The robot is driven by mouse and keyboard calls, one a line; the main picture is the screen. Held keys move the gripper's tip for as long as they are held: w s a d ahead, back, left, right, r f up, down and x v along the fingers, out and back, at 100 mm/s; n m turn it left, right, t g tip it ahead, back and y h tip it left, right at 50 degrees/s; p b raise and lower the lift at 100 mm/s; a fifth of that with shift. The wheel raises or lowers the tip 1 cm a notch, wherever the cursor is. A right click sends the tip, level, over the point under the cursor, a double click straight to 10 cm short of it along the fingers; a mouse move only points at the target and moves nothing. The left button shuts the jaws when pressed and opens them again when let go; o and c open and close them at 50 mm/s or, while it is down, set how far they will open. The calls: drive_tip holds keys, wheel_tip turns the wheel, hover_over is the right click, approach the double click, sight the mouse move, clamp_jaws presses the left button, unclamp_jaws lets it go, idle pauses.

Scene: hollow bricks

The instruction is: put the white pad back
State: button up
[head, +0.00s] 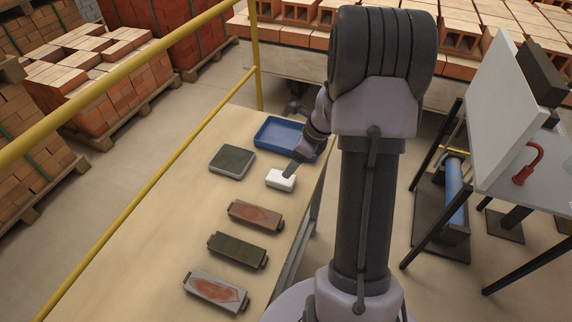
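A small white pad (280,181) is at the right side of the wooden table (150,235), in front of a blue tray (262,141). My gripper (290,171) reaches down to the pad's upper right side, and its dark tip overlaps the pad in the picture. The fingers are too small and partly hidden by my arm, so I cannot tell whether they are open or shut on the pad. I also cannot tell whether the pad rests on the table or is slightly raised. My arm hides the blue tray's right part.
A dark square pad in a pale frame (232,161) lies left of the white pad. Reddish (255,216), dark green (237,250) and grey-red (216,291) blocks lie nearer. A yellow rail (170,145) runs along the left edge. A panel stand (520,110) is right.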

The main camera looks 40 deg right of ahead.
drive_tip(key=s+a+r+n, duration=0.2)
drive_tip(key=a+r+n, duration=0.4)
drive_tip(key=a+r, duration=0.3)
drive_tip(key=s+a+r+n, duration=0.2)
drive_tip(key=a+r+n, duration=0.4)
drive_tip(key=a+r, duration=0.2)
drive_tip(key=s+a+r+n+t, duration=0.1)
drive_tip(key=s+a+r+n, duration=0.1)
drive_tip(key=s+a+n, duration=0.4)
drive_tip(key=s+a+r+n, duration=0.3)
drive_tip(key=s+a+n, duration=0.3)
drive_tip(key=s+n, duration=0.1)
drive_tip(key=shift+s+n+t, duration=0.4)
drive_tip(key=shift+s, duration=0.3)
